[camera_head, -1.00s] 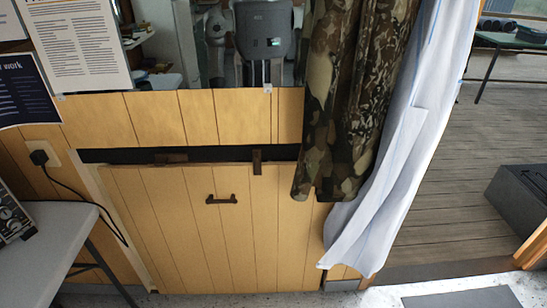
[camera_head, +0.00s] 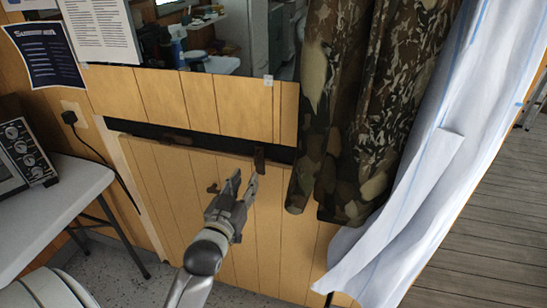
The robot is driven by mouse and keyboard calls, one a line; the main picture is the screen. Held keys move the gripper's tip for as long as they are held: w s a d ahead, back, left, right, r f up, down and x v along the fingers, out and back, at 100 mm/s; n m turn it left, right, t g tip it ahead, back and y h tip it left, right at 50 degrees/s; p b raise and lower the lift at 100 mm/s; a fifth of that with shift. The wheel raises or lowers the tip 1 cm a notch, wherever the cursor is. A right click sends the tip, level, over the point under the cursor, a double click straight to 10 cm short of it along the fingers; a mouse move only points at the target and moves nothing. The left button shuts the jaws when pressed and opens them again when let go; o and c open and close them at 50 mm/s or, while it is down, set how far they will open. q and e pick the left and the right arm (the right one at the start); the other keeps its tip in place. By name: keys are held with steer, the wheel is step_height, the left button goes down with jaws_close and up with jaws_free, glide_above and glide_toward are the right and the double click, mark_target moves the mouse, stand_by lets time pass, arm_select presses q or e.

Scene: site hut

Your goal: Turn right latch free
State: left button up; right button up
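The right latch (camera_head: 259,159) is a small dark brown bar. It stands upright across the dark gap at the top edge of the wooden panel (camera_head: 272,235). A second brown latch (camera_head: 176,139) lies level in the gap further left. My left gripper (camera_head: 245,178) is open and empty, its fingers pointing up just below the right latch. Whether a fingertip touches the latch I cannot tell. The gripper partly hides the panel's dark handle (camera_head: 212,188). My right gripper is not in view.
A camouflage curtain (camera_head: 345,110) hangs close to the right of the latch, with a white sheet (camera_head: 425,190) beside it. A mirror (camera_head: 215,40) is above. A white table (camera_head: 65,190) with an instrument (camera_head: 22,155) stands at the left.

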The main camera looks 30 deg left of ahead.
mark_target(255, 160)
arm_select(q)
steer(key=x, duration=1)
steer(key=shift+w+a+r, duration=0.2)
steer(key=shift+w+a, duration=0.05)
steer(key=shift+a, duration=0.05)
jaws_close()
